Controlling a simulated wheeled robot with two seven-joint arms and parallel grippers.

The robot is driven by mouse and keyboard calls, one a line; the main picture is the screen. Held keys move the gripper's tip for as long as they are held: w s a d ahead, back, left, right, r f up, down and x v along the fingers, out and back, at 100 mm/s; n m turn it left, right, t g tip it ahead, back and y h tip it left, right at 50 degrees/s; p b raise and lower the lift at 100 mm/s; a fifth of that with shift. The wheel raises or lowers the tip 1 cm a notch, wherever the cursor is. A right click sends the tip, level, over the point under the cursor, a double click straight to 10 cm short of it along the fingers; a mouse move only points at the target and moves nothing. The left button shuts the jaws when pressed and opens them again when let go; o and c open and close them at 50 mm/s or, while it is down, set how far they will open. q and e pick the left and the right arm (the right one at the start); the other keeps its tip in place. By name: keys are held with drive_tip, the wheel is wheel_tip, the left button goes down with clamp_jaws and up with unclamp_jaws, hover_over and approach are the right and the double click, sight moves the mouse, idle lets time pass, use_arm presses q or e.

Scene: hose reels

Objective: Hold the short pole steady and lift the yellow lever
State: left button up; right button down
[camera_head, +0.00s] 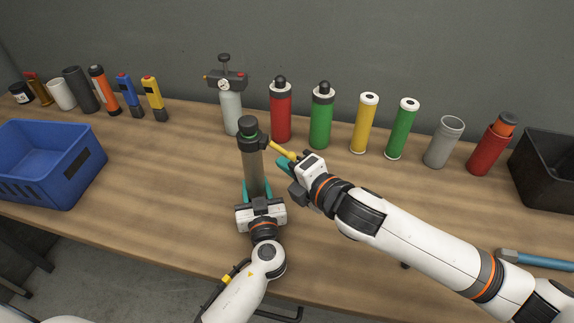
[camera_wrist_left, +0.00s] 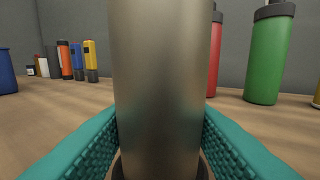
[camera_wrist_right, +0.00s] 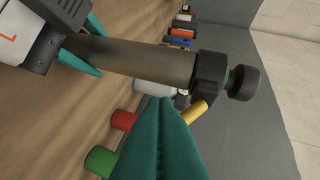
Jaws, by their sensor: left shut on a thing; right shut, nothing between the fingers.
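The short pole (camera_head: 253,168) stands upright on the table, grey-brown with a black collar and cap on top. The yellow lever (camera_head: 284,150) sticks out from the collar to the right, sloping slightly down. My left gripper (camera_head: 257,190) is shut around the pole's lower part; the left wrist view shows its teal fingers on both sides of the pole (camera_wrist_left: 160,80). My right gripper (camera_head: 284,163) is shut and empty, close to the lever's outer end. In the right wrist view its closed fingers (camera_wrist_right: 159,105) lie beside the lever (camera_wrist_right: 195,112); I cannot tell whether they touch.
A gauge-topped cylinder (camera_head: 231,108), a red bottle (camera_head: 281,112), a green bottle (camera_head: 321,120) and several other tubes stand behind. A blue crate (camera_head: 50,160) is at left, a black bin (camera_head: 545,170) at right. A blue-handled tool (camera_head: 540,261) lies at right front. The left-middle table is clear.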

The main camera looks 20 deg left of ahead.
sight(287, 152)
drive_tip(key=shift+d+r+n+h, duration=0.2)
drive_tip(key=shift+r+n+h, duration=0.15)
drive_tip(key=shift+h, duration=0.35)
drive_tip(key=shift+d+r+n+g+h, duration=0.1)
drive_tip(key=shift+r+n+g+h, duration=0.15)
drive_tip(key=shift+r+n+h, duration=0.55)
drive_tip(key=shift+d+r+n+g+h, duration=0.1)
drive_tip(key=shift+r+n+g+h, duration=0.2)
drive_tip(key=shift+h, duration=1.05)
drive_tip(key=shift+r+n+g+h, duration=0.25)
drive_tip(key=shift+r+n+h, duration=0.3)
drive_tip(key=shift+h, duration=0.5)
drive_tip(key=shift+r, duration=0.15)
drive_tip(key=shift+r, duration=0.7)
